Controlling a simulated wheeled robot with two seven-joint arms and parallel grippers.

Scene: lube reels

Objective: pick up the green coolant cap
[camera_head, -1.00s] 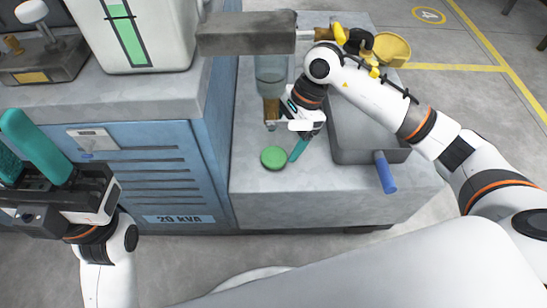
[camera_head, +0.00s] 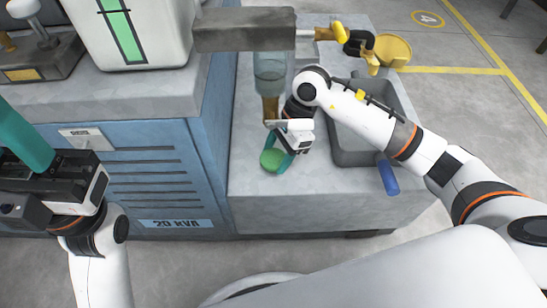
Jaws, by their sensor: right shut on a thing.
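The green coolant cap (camera_head: 271,160) is a round green disc at the front left of the low grey block's top. My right gripper (camera_head: 279,158) reaches in from the right, and its teal fingers are closed around the cap. One finger lies at the cap's right side; the other is partly hidden behind it. I cannot tell whether the cap is lifted off the surface. My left gripper (camera_head: 22,138) is at the left edge, in front of the blue cabinet. Its teal fingers are cut off by the frame, so its opening does not show.
A glass cylinder with a brass fitting (camera_head: 270,85) hangs under a dark beam (camera_head: 245,32) just behind my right gripper. A blue cabinet (camera_head: 155,185) borders the left.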

